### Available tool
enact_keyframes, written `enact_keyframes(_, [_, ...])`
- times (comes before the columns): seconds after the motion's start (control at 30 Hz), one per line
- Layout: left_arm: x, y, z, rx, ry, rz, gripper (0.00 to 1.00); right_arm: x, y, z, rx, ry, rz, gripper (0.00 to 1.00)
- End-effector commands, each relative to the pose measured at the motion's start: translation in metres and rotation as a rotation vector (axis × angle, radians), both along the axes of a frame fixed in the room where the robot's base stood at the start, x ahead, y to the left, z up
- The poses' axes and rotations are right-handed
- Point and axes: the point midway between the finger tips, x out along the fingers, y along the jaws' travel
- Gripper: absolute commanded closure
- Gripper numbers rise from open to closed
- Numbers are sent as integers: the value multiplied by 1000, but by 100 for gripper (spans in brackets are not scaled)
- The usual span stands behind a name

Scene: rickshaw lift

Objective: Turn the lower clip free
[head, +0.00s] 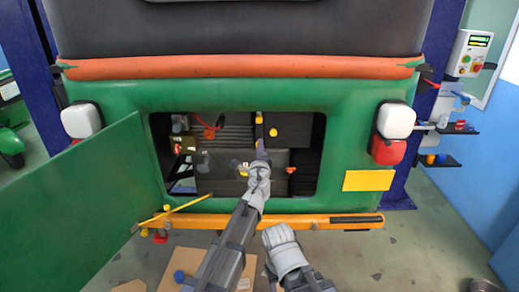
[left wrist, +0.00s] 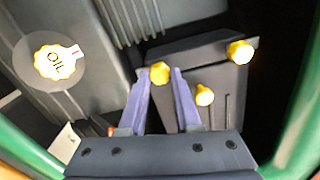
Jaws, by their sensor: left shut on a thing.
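My left gripper (head: 261,150) reaches into the open engine bay of the green rickshaw (head: 225,205). In the left wrist view its two purple-grey fingers (left wrist: 160,78) are closed on a yellow clip knob (left wrist: 160,72), held at their tips. A second yellow knob (left wrist: 240,52) and a third (left wrist: 205,95) are on or near the dark box (left wrist: 205,65) to the right. I cannot tell from the picture which knob is the lower clip. My right gripper (head: 281,240) is outside the bay, low in front of the bumper; its jaws do not show clearly.
The open green panel (head: 85,200) fills the left side. A yellow rod (head: 185,205) slants near the orange bumper (head: 325,221). The bay's green rim surrounds my left arm. A yellow oil cap (left wrist: 55,62) is at left in the wrist view. Cardboard (head: 185,268) lies on the floor.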

Motion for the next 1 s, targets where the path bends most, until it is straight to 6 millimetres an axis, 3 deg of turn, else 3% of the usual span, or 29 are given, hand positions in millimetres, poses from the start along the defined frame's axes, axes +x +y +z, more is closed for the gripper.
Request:
enact_keyframes(0.5, [-1, -1, -1, 16, 0, -1, 100, 0, 0, 0, 0, 0, 0, 50])
enact_keyframes(0.53, [-1, -1, -1, 16, 0, -1, 67, 0, 0, 0, 0, 0, 0, 50])
enact_keyframes(0.8, [0, 0, 0, 16, 0, -1, 38, 0, 0, 0, 0, 0, 0, 50])
enact_keyframes(1.0, [0, 0, 0, 16, 0, 0, 38, 0, 0, 0, 0, 0, 0, 50])
